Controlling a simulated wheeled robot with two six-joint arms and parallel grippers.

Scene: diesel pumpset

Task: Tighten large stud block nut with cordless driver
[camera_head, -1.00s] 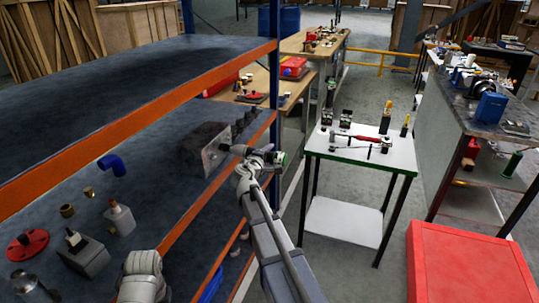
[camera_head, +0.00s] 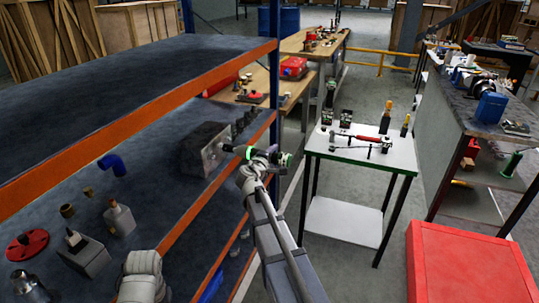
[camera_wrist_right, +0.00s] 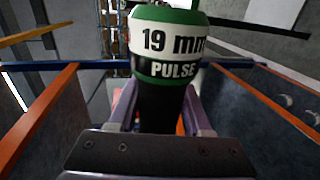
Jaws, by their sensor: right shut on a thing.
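The stud block is a grey block (camera_head: 203,150) on the blue-grey shelf (camera_head: 150,190) in the head view. Its large stud and nut (camera_head: 227,148) point right, toward the driver; the nut's details are too small to make out. My right gripper (camera_head: 262,157) is shut on the cordless driver (camera_head: 243,151), whose nose is at the stud end. I cannot tell whether the socket is fully seated on the nut. In the right wrist view, the driver (camera_wrist_right: 168,40) reads "19 mm PULSE" between the fingers (camera_wrist_right: 160,110). My left gripper is outside the frames.
Several smaller parts lie on the shelf, including a blue elbow (camera_head: 112,164), a red flange (camera_head: 27,244) and a grey block (camera_head: 84,254). A white table (camera_head: 345,153) with tools stands right.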

